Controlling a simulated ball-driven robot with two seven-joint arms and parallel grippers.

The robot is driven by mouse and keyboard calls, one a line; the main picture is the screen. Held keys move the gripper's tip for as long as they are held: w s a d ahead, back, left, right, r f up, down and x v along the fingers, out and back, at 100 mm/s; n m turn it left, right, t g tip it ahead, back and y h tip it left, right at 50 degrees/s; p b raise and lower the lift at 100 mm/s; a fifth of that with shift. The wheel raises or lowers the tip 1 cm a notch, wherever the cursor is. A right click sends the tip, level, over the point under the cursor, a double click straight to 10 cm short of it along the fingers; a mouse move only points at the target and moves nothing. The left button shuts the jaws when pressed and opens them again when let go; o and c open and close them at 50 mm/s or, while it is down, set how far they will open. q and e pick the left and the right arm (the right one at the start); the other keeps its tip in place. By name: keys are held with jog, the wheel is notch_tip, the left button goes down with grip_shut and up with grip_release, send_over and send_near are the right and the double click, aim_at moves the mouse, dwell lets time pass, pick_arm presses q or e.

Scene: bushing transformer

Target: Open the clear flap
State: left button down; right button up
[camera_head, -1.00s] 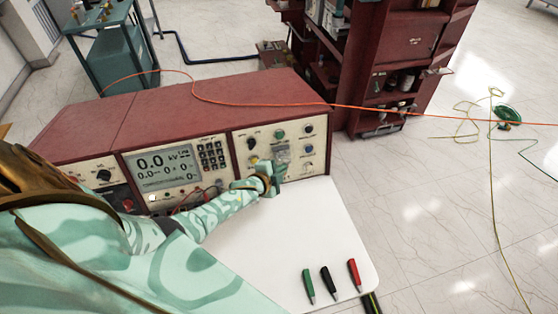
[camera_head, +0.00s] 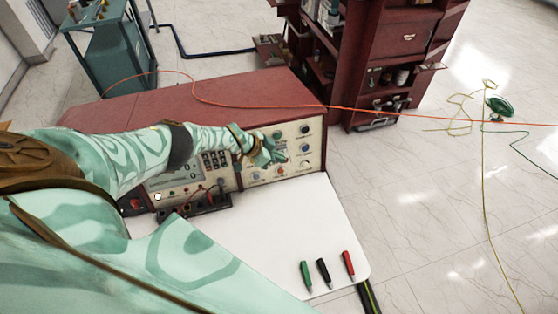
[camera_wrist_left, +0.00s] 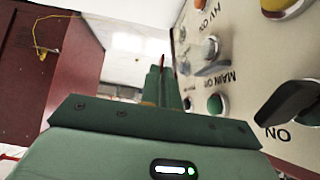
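My left gripper (camera_head: 270,152) is in front of the right-hand control panel (camera_head: 312,140) of the red console, over its upper middle. In the left wrist view its two fingers (camera_wrist_left: 164,86) are close together, with nothing visible held between them. I cannot make out the clear flap for certain; in the head view my gripper covers part of the panel. A green button (camera_wrist_left: 215,104) is nearer. My right gripper is not in view.
Knobs and buttons crowd the panel, including a black switch (camera_wrist_left: 292,103). An orange cable (camera_head: 230,103) crosses the console top (camera_head: 150,105).

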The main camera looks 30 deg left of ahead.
pick_arm(q)
jog(key=w+a+r+n+g+h+b, duration=0.1)
jog(key=h+b, duration=0.1)
jog(key=b, duration=0.2)
jog(key=shift+r+n+g, duration=0.1)
jog(key=shift+n+g, duration=0.2)
jog(key=shift+w+a+r+h+b, duration=0.15)
jog(key=shift+r+h+b, duration=0.35)
jog(key=shift+b, duration=0.5)
jog(key=shift+g, duration=0.3)
jog(key=c, duration=1.6)
grip_release()
jog(key=shift+w+f, duration=0.1)
jog(key=shift+c, duration=0.2)
jog(key=shift+s+a+r+p, duration=0.2)
jog(key=shift+s+r+p, duration=0.05)
jog(key=shift+r+p, duration=0.05)
jog(key=p+v, duration=0.3)
jog(key=v, duration=1.2)
jog(key=shift+p, duration=0.35)
